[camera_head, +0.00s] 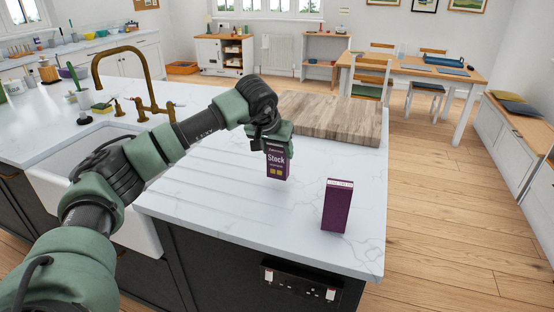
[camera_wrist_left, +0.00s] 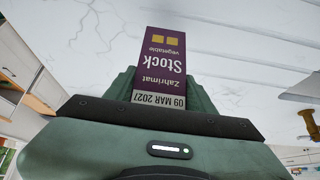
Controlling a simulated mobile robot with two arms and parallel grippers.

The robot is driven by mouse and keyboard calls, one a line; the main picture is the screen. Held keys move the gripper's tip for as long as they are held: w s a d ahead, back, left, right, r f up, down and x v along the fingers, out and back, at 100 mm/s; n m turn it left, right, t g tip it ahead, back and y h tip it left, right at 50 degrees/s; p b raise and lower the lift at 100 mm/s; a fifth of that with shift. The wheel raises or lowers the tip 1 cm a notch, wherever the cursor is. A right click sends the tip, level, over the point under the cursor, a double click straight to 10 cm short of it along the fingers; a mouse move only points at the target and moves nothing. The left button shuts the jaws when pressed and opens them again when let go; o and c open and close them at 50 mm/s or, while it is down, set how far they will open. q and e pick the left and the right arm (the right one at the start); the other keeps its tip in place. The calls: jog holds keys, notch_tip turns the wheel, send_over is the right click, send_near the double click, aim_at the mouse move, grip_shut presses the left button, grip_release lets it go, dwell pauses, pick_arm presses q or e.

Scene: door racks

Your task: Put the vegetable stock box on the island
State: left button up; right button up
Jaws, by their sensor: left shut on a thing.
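The vegetable stock box (camera_head: 277,162) is purple with "Stock" lettering and stands upright at the white island top (camera_head: 230,210). My left gripper (camera_head: 275,138) reaches down from above and is shut on the box's upper part. In the left wrist view the box (camera_wrist_left: 162,62) sits between the green fingers, its "vegetable Stock" label readable upside down. The box's lower end is at or just above the marble; I cannot tell whether it touches. My right gripper is not in view.
A second purple box (camera_head: 337,206) stands on the island to the right, near the front edge. A wooden board (camera_head: 335,118) lies behind. A sink (camera_head: 85,165) and brass tap (camera_head: 125,75) are at the left. Clear marble lies between the two boxes.

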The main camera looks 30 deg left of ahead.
aim_at(276, 157)
pick_arm(q)
jog(key=shift+f, duration=1.7)
jog(key=o, duration=1.5)
jog(key=shift+f, duration=0.15)
jog(key=shift+r, duration=0.2)
jog(key=shift+s+r, duration=0.15)
jog(key=shift+r, duration=0.05)
jog(key=b+v, duration=0.1)
jog(key=v, duration=1)
jog(key=shift+s+d+r, duration=0.1)
jog(key=shift+s+r, duration=0.05)
